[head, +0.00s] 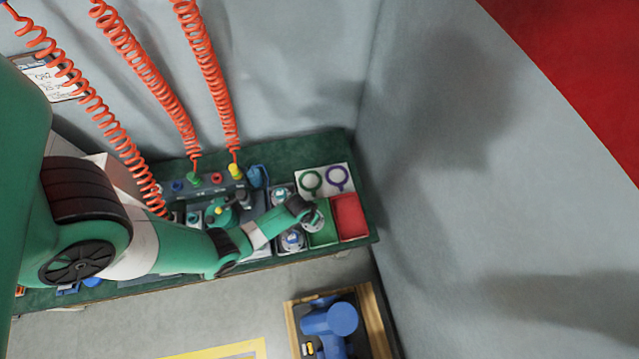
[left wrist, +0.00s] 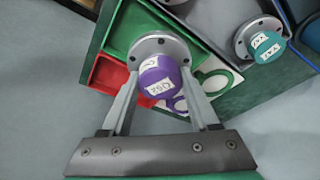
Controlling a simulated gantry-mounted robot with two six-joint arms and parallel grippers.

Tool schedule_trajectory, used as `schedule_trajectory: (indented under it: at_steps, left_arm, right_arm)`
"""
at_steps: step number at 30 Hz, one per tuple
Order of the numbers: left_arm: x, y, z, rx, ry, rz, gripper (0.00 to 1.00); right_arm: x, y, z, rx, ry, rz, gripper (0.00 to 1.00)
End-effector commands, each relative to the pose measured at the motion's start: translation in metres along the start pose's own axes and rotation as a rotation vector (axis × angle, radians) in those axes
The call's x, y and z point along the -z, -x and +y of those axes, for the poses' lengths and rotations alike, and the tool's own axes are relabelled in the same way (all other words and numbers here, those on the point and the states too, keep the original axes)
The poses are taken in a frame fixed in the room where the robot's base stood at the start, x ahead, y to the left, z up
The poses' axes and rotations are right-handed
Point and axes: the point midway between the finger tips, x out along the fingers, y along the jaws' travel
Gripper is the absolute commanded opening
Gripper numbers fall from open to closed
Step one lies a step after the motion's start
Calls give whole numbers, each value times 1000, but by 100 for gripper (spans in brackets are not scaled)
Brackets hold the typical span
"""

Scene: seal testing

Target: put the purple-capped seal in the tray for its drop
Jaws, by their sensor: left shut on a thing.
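My left gripper (left wrist: 162,80) is shut on the purple-capped seal (left wrist: 158,68), a grey metal flange with bolt holes and a labelled purple cap. In the left wrist view the seal appears over the green tray (left wrist: 128,22), near the red tray (left wrist: 108,73). I cannot tell whether it touches the tray floor. In the head view the left gripper (head: 308,212) is at the green tray (head: 322,238), beside the red tray (head: 350,217), and partly hides the seal. My right gripper is in neither view.
A white card with a green ring (head: 311,180) and a purple ring (head: 337,178) lies behind the trays. A teal-capped seal (left wrist: 266,46) stands nearby. Orange coiled hoses (head: 210,75) hang over the bench. A grey wall (head: 450,180) rises just right of the trays.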

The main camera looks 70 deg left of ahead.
Motion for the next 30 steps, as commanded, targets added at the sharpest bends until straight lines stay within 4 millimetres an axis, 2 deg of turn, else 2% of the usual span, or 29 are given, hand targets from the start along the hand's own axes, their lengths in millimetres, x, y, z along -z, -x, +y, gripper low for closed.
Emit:
schedule_trajectory:
  at_steps: [1,3,11,15,19,30]
  left_arm:
    - [2,-26,1,0,0,1,0]
    - [8,-35,3,0,0,1,0]
    - [16,-39,4,0,0,0,0]
    - [20,-59,6,0,1,1,0]
    - [12,-80,6,0,1,-1,0]
    - [11,-81,6,0,1,0,0]
  right_arm:
    - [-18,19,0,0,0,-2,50]
    - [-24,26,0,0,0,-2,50]
    - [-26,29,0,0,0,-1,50]
    - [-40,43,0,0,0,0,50]
    - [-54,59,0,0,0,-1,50]
    - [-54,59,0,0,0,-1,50]
